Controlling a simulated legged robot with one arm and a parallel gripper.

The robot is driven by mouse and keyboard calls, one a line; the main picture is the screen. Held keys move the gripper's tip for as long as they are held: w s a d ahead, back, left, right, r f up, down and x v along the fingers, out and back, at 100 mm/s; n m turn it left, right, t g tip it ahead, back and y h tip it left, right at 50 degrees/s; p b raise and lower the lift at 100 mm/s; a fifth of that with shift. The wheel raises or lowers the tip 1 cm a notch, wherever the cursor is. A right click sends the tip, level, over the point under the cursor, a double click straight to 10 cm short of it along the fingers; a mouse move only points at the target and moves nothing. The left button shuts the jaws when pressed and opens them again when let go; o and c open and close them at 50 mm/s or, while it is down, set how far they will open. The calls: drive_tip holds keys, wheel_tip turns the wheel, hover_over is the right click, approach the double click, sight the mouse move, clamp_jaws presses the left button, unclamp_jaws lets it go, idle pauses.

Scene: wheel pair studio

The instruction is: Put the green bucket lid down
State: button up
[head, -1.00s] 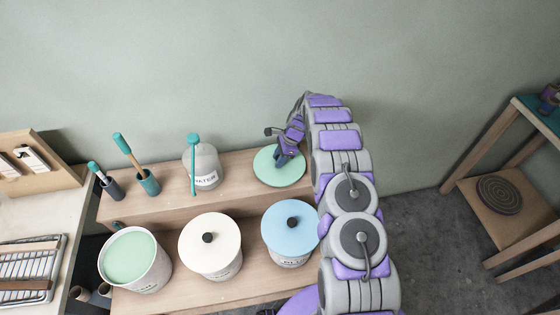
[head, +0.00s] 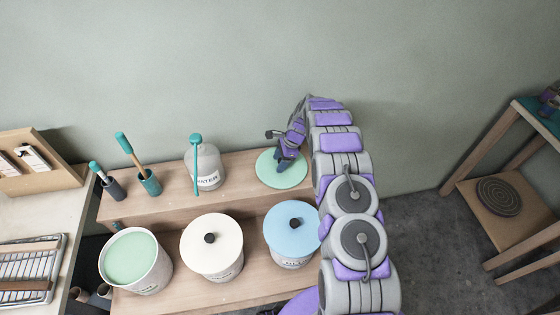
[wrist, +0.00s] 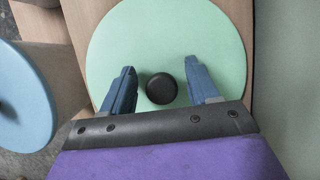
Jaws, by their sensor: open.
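The green bucket lid (head: 268,177) lies flat on the upper wooden shelf, at its right end. In the wrist view the lid (wrist: 165,35) is a pale green disc with a black knob (wrist: 161,88) at its middle. My gripper (wrist: 161,84) is open, with one blue finger on each side of the knob and a gap on both sides. In the head view my gripper (head: 284,156) is over the lid and hides its knob. The green bucket (head: 133,262) stands without a lid on the lower shelf at left, showing pale green contents.
A white-lidded bucket (head: 213,246) and a blue-lidded bucket (head: 292,230) stand on the lower shelf. A water jar (head: 209,169) and two brush holders stand on the upper shelf (head: 232,175). A wooden stand (head: 513,225) is at right.

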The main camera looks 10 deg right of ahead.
drive_tip(key=p+v, duration=0.2)
drive_tip(key=v, duration=1)
drive_tip(key=shift+d+p, duration=0.2)
drive_tip(key=shift+p, duration=0.1)
drive_tip(key=s+a+r+n+g+h, duration=0.1)
drive_tip(key=s+a+r+n, duration=0.3)
drive_tip(key=s+r, duration=0.65)
drive_tip(key=s+a+r+n+h, duration=0.15)
drive_tip(key=s+r+n, duration=0.35)
drive_tip(key=s+r, duration=0.6)
drive_tip(key=s+r+n, duration=0.1)
drive_tip(key=s+n, duration=0.2)
drive_tip(key=s, duration=0.7)
drive_tip(key=s+r+n+h, duration=0.1)
drive_tip(key=s+r+n, duration=0.1)
drive_tip(key=s, duration=0.7)
drive_tip(key=s+d+r+n+h, duration=0.1)
drive_tip(key=s+n, duration=0.3)
drive_tip(key=s, duration=0.6)
drive_tip(key=shift+s+r+g, duration=0.35)
drive_tip(key=shift+r+g, duration=0.05)
drive_tip(key=shift+c, duration=0.4)
